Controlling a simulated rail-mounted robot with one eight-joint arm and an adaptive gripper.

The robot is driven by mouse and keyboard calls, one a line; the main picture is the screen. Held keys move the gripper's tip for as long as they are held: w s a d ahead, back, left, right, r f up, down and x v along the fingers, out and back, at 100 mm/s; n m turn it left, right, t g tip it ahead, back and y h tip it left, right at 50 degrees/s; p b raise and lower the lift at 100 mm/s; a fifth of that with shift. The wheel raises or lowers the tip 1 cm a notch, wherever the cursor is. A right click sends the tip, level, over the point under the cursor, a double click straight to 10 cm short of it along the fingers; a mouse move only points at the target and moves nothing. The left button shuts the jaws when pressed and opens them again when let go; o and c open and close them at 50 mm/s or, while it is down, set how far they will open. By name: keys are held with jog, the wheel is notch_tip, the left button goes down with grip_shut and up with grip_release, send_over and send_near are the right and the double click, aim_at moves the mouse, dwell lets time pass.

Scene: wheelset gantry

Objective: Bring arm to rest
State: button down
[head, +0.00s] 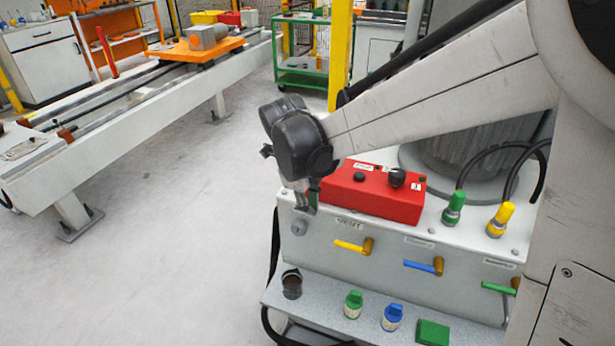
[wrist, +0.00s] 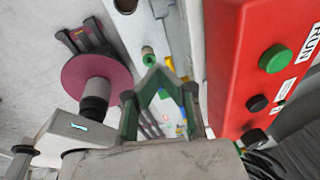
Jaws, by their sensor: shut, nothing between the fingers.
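My gripper (head: 308,207) hangs pointing down at the end of my arm in the head view. It is at the left end of the grey panel unit (head: 316,236), just left of the red control box (head: 372,192). In the wrist view my gripper (wrist: 160,70) has its green-grey fingers drawn together at the tips, with nothing between them. The red box (wrist: 226,75) stands close on the right there, with a green button and black knobs. I cannot tell whether the fingertips touch the panel unit.
The panel carries a yellow handle (head: 352,246), a blue handle (head: 423,266) and a green handle (head: 498,287). A dark cup (head: 292,284), green-capped bottle (head: 353,304), blue-capped bottle (head: 392,317) and green block (head: 433,332) stand on the lower shelf. Open floor lies left.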

jog(key=s+d+r+n+t+y+p, duration=0.1)
jog(key=s+d+r+n+t+p, duration=0.1)
jog(key=s+d+r+n, duration=0.4)
jog(key=s+d+r+n+t+y+p, duration=0.1)
jog(key=s+d+r+n+t+p, duration=0.1)
jog(key=s+d+r+n+t, duration=0.2)
jog(key=s+d+r+n, duration=0.1)
jog(key=s+d+n, duration=0.1)
jog(key=s+n, duration=0.2)
jog(key=s+d+r+n, duration=0.2)
jog(key=s+d+n, duration=0.1)
jog(key=n, duration=0.7)
jog(key=shift+s+d+t+y, duration=0.3)
jog(key=shift+s, duration=0.4)
